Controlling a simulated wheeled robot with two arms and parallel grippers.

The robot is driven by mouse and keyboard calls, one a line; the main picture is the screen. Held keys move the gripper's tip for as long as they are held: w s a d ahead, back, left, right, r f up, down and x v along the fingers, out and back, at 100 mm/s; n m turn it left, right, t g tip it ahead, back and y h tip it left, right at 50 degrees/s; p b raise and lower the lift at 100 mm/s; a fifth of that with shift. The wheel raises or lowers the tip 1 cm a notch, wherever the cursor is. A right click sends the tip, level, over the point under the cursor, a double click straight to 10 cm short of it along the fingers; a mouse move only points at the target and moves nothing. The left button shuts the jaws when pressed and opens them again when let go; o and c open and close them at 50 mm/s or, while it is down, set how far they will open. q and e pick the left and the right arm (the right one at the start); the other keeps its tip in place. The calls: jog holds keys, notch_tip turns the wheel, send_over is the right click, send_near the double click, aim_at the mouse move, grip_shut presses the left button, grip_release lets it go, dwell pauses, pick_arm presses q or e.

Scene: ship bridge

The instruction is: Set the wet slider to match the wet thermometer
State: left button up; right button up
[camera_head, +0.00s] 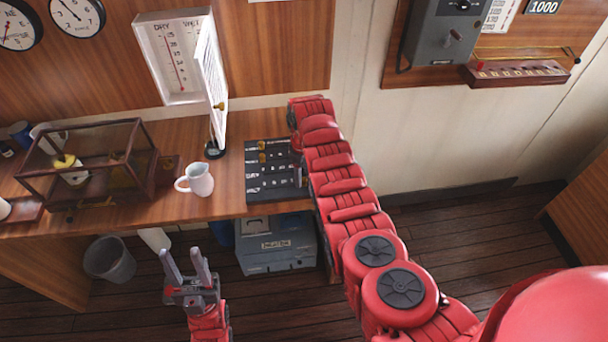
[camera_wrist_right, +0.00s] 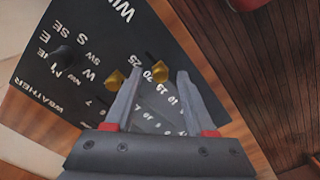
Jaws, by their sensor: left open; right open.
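The thermometer box (camera_head: 170,58) hangs on the wall with its door (camera_head: 212,80) swung open. Its DRY scale with a red column shows; the door hides most of the WET side. The black slider panel (camera_head: 257,192) lies on the desk, its right edge partly covered by my right arm. In the right wrist view the panel shows upside down, with two brass knobs, one left (camera_wrist_right: 114,80) and one right (camera_wrist_right: 154,74). My right gripper (camera_wrist_right: 160,72) is open, with the right knob appearing between its fingertips; contact is unclear. My left gripper (camera_head: 187,265) is open and empty, low before the desk.
A white jug (camera_head: 197,180) stands left of the panel, beside a glass case (camera_head: 90,165) with a wooden frame. A bin (camera_head: 109,260) and a grey box (camera_head: 275,245) stand under the desk. The floor (camera_head: 480,240) on the right is clear.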

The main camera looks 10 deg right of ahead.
jog(key=shift+w+r+b, duration=0.1)
jog(key=shift+r+b, duration=0.2)
jog(key=shift+r, duration=0.4)
notch_tip(320, 180, up, 3)
jog(key=shift+r+b, duration=0.1)
jog(key=shift+b, duration=0.7)
notch_tip(320, 180, up, 7)
jog(key=p, duration=0.1)
notch_tip(320, 180, up, 6)
jog(key=b, duration=0.1)
send_over(304, 178)
jog(key=shift+s+f, duration=0.2)
